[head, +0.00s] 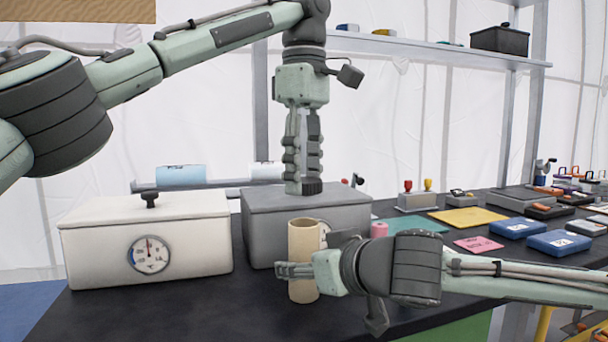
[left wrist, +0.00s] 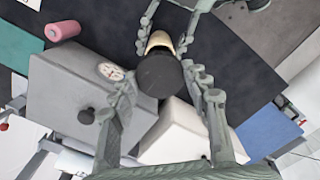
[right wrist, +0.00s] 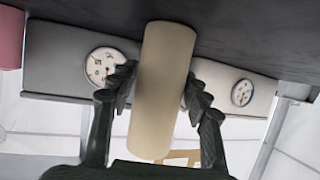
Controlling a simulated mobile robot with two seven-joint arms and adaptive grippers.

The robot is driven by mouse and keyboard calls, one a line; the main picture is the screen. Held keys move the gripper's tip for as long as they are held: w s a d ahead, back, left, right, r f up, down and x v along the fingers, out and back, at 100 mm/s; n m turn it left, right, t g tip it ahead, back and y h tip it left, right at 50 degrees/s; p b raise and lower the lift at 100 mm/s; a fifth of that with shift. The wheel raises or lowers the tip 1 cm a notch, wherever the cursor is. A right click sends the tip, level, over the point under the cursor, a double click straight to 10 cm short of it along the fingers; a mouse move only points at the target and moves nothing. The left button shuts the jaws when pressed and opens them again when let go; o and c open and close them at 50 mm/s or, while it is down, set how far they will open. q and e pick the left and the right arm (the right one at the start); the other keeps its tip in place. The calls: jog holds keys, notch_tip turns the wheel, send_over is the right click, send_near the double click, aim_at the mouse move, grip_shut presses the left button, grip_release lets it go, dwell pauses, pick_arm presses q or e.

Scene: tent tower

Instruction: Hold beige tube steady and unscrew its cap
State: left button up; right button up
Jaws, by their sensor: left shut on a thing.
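The beige tube (head: 303,240) stands upright at the front of the dark table, its top end bare. My right gripper (head: 296,270) comes in from the right and is shut around the tube's lower part. In the right wrist view the fingers press both sides of the tube (right wrist: 163,90). My left gripper (head: 308,185) points down above the tube and is shut on the dark round cap (head: 312,188). The cap (left wrist: 160,75) shows between the fingers in the left wrist view, with part of the tube (left wrist: 159,41) behind it. A gap separates cap and tube in the head view.
A grey box (head: 265,230) with a dial stands just behind the tube. A white box (head: 100,240) with a gauge is to the left. A pink roll (head: 379,230), a teal mat (head: 415,222) and blue cases (head: 560,242) lie to the right.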

jog(key=shift+o, duration=1.1)
